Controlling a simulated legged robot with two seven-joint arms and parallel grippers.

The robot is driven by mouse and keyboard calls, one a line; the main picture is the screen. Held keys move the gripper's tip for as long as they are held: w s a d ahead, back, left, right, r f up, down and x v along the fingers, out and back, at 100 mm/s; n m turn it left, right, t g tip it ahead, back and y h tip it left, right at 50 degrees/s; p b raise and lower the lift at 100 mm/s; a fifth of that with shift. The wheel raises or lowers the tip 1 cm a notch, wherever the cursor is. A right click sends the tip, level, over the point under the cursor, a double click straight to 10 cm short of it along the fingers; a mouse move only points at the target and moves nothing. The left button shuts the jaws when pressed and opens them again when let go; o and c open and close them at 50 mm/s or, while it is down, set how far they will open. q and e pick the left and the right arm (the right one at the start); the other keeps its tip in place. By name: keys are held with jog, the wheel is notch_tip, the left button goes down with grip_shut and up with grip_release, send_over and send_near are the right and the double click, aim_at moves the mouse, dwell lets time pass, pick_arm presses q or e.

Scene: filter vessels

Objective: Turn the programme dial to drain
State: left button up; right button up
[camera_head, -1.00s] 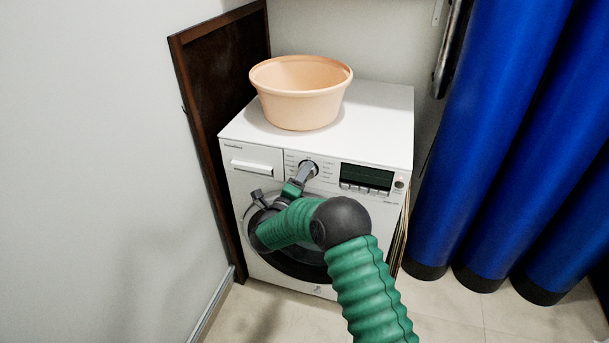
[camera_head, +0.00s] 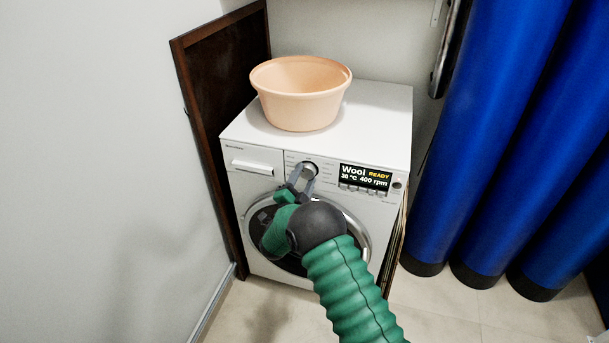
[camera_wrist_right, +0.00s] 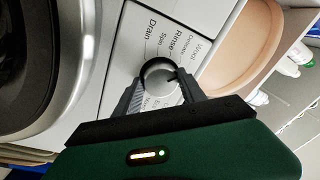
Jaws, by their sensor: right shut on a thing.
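The programme dial (camera_head: 309,168) is a round knob on the front panel of the white washing machine (camera_head: 390,130). In the right wrist view the dial (camera_wrist_right: 158,74) sits between my right gripper's two fingers, with labels such as Drain, Spin, Rinse and Wool printed around it. My right gripper (camera_head: 304,177) is shut on the dial; its fingers (camera_wrist_right: 158,88) lie on either side of the knob. The display (camera_head: 364,177) reads Wool, READY, 30 °C, 400 rpm. My left gripper is not in view.
A peach basin (camera_head: 300,95) stands on top of the machine. A dark wooden panel (camera_head: 200,80) is on the left beside the wall. Several tall blue cylinders (camera_head: 490,130) stand at the right. Bare floor (camera_head: 430,310) lies in front.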

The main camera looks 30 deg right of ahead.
jog(key=n, duration=0.2)
jog(key=n+p, duration=0.1)
jog(key=n, duration=0.1)
jog(key=n+t+y+p, duration=0.1)
jog(key=n, duration=0.1)
jog(key=shift+s+a+f, duration=0.1)
jog(key=shift+a+f, duration=0.05)
jog(key=shift+f, duration=0.1)
jog(key=n+p, duration=0.2)
jog(key=n, duration=0.3)
jog(key=shift+s+y, duration=0.1)
jog(key=shift+y, duration=0.3)
jog(key=n+p, duration=0.1)
jog(key=n, duration=0.2)
jog(key=n+p, duration=0.1)
jog(key=n, duration=0.2)
jog(key=shift+s+d+r+y, duration=0.1)
jog(key=shift+d+r+y, duration=0.1)
jog(key=shift+y, duration=0.1)
jog(key=n+p, duration=0.1)
jog(key=n, duration=0.3)
jog(key=shift+n+p, duration=0.35)
jog(key=shift+n, duration=0.05)
jog(key=o, duration=1.4)
jog(key=shift+d, duration=0.15)
jog(key=shift+c, duration=0.2)
